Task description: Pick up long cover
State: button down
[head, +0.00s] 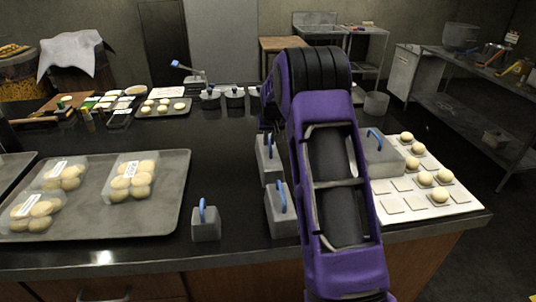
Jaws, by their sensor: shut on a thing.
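Several grey metal covers with blue handles stand on the dark counter. A narrow one (267,166) is left of my purple arm, and a taller one (283,215) stands nearer, its right side close to the arm. A small one (205,228) sits by the front edge. A broad one (385,160) is at the right on the white tray, partly behind my arm. I cannot tell which is the long cover. My gripper does not show; the big arm link in the middle hides whatever is behind it.
A grey baking tray (168,205) with packed buns fills the left counter. The white tray (455,205) at right holds several loose dough balls. Lidded pots (234,98) and a small bun tray (150,112) stand farther back. The counter between the baking tray and covers is clear.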

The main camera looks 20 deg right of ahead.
notch_tip(320, 180, up, 6)
jog(key=p, duration=0.3)
jog(key=shift+r, duration=2.95)
